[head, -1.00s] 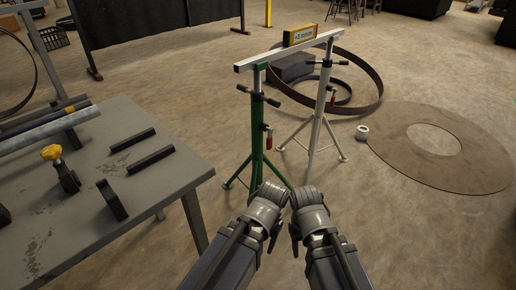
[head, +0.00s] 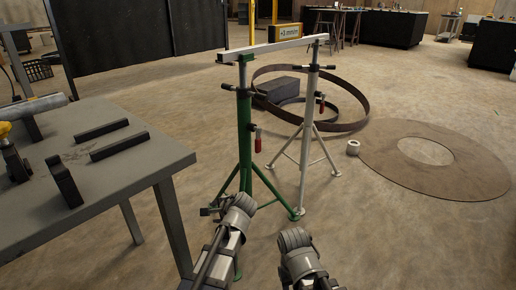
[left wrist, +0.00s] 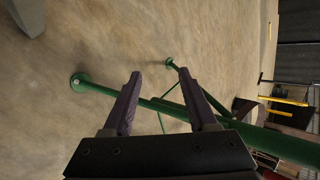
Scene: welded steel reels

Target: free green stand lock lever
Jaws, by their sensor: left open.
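The green stand (head: 244,130) stands upright on the floor in the head view. A red-handled lock lever (head: 258,141) hangs on the right side of its post. My left gripper (head: 207,211) is low, left of the post, below lever height and apart from the lever. In the left wrist view its two fingers (left wrist: 160,84) are spread with nothing gripped. Green legs (left wrist: 112,91) show behind and between them, and the green post (left wrist: 275,143) runs to the lower right. My right gripper (head: 295,238) is at the bottom centre; its fingers are hidden.
A white stand (head: 308,125) with its own red lever (head: 321,105) stands to the right. A steel table (head: 150,160) is close on the left. Steel rings (head: 350,126) lie behind.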

